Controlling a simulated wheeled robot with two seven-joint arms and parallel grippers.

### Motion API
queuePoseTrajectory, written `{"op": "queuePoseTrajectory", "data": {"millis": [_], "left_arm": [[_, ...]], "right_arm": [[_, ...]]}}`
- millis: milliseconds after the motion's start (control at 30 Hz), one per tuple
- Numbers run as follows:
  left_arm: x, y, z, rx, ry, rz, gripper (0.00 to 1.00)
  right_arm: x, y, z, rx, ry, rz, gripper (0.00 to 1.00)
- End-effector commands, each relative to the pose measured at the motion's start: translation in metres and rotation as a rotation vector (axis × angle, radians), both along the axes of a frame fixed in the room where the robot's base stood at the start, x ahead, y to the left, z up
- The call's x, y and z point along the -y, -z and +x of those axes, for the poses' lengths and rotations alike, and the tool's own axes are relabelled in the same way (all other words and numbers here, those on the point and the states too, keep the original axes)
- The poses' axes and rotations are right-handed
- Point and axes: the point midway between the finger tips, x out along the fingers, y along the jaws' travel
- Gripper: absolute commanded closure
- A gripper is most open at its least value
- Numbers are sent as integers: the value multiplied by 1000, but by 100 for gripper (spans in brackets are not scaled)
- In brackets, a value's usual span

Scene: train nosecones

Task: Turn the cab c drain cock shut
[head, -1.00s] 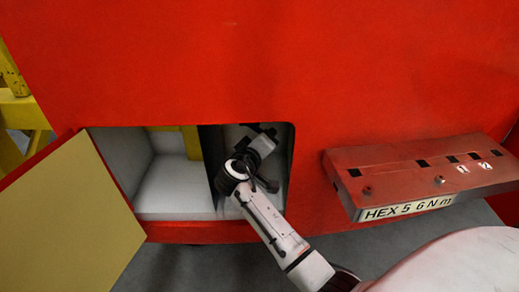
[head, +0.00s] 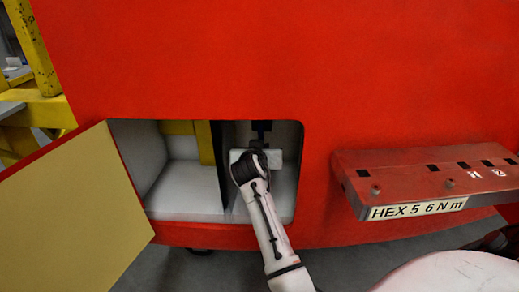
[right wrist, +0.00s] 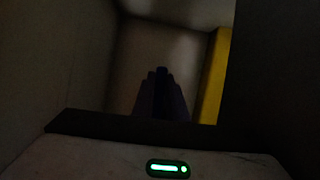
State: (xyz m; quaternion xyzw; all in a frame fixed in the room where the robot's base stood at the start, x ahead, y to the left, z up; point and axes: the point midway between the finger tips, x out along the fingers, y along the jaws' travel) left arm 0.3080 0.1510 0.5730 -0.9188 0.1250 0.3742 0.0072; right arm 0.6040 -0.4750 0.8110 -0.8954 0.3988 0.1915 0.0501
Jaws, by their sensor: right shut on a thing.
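My right arm reaches into the right part of an open recess in the red nosecone (head: 230,60). My right gripper (head: 262,127) is inside it, its dark fingers pointing to the back wall. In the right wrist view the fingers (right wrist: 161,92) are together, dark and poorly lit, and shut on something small. The drain cock cannot be made out clearly in either view; the fingers and shadow hide what they hold. My left gripper is not in view.
A dark divider (head: 218,165) splits the recess, with a yellow upright (head: 206,143) beside it. The door (head: 75,215) hangs open at left. A red shelf marked HEX 5 6 N m (head: 400,165) juts out at right. A yellow frame (head: 40,60) stands at far left.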

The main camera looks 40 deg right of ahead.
Motion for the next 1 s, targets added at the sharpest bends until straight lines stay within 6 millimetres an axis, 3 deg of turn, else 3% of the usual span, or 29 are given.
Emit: {"op": "queuePoseTrajectory", "data": {"millis": [700,733,833,1000], "left_arm": [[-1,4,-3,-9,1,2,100],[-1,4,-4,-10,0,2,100],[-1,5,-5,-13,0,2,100],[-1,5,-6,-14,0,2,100]], "right_arm": [[-1,-2,3,67,4,53,100],[-1,-2,3,67,4,53,86],[-1,-2,3,65,3,53,69],[-1,-1,2,61,4,52,69]]}}
